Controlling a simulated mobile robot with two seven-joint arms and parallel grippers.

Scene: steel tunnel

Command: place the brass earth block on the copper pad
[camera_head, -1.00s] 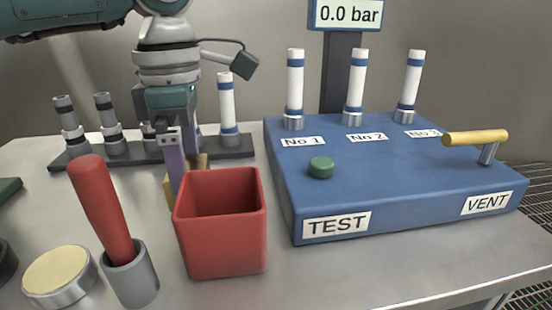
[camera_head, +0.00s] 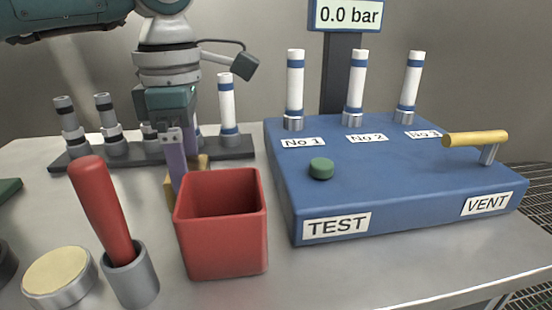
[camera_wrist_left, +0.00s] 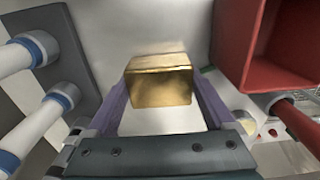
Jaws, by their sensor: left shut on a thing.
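The brass earth block (camera_wrist_left: 158,82) is between the purple fingers of my left gripper (camera_wrist_left: 160,100), which is shut on it. In the head view the left gripper (camera_head: 182,165) points down just behind the red bin. Only parts of the block (camera_head: 169,190) show there, around the fingers and beside the bin. I cannot tell whether the block touches the bench. I cannot make out the copper pad in either view. My right gripper is not in view.
The red bin (camera_head: 222,240) stands close in front of the left gripper. A red-handled tool in a grey cup (camera_head: 130,277) and a round tin (camera_head: 58,277) are at front left. The blue test panel (camera_head: 400,180) fills the right.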

